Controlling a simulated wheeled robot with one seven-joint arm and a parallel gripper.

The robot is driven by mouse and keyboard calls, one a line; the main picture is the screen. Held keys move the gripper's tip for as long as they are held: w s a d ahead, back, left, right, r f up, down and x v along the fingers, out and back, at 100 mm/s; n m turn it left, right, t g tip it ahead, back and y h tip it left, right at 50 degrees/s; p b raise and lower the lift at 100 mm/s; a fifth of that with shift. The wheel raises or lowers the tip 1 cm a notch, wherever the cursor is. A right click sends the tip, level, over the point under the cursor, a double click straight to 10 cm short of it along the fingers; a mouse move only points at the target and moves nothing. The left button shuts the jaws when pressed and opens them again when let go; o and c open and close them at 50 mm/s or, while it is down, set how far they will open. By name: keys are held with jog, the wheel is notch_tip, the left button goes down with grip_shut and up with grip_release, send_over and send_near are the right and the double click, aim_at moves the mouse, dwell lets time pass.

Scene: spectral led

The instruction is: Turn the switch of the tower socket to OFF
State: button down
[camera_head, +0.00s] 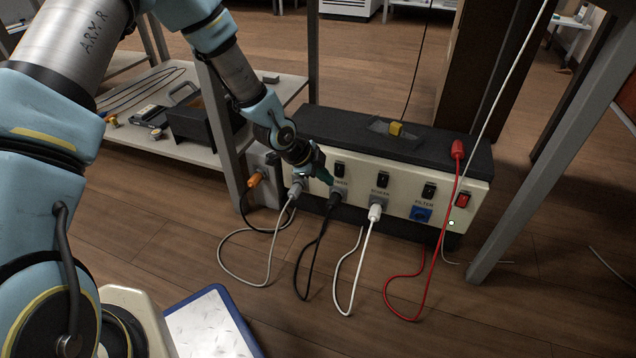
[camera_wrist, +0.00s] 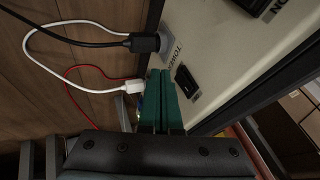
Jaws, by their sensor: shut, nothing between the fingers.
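The cream socket box (camera_head: 468,195) stands on the floor with a row of black rocker switches. The black plug (camera_head: 335,198) sits in the tower socket; it also shows in the wrist view (camera_wrist: 145,43), beside the TOWER label. The tower switch (camera_head: 340,169) is a small black rocker above that plug; it also shows in the wrist view (camera_wrist: 187,82). My gripper (camera_head: 329,179) has dark green fingers, shut and empty, at the panel just left of and below the tower switch. In the wrist view the fingertips (camera_wrist: 160,72) are beside the switch. Contact and the rocker's position cannot be told.
A grey plug (camera_head: 297,187) and a white plug (camera_head: 377,212) flank the tower plug. Cables loop on the floor in front. A red switch (camera_head: 463,200) and red cable (camera_head: 420,290) are right. Table legs (camera_head: 545,140) stand either side; a low shelf (camera_head: 150,155) is left.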

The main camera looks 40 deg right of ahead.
aim_at(339, 171)
jog(key=shift+w+d+f, duration=0.15)
jog(key=shift+w+d, duration=0.25)
jog(key=shift+d, duration=0.4)
jog(key=shift+w+d+f+t+h+b, duration=0.15)
jog(key=shift+d+f+t+h+b, duration=0.25)
jog(key=shift+b, duration=0.85)
jog(key=shift+a+r+p, duration=0.1)
jog(key=shift+r+p, duration=0.15)
jog(key=shift+p, duration=0.45)
jog(key=shift+w+f, duration=0.1)
jog(key=shift+f, duration=0.2)
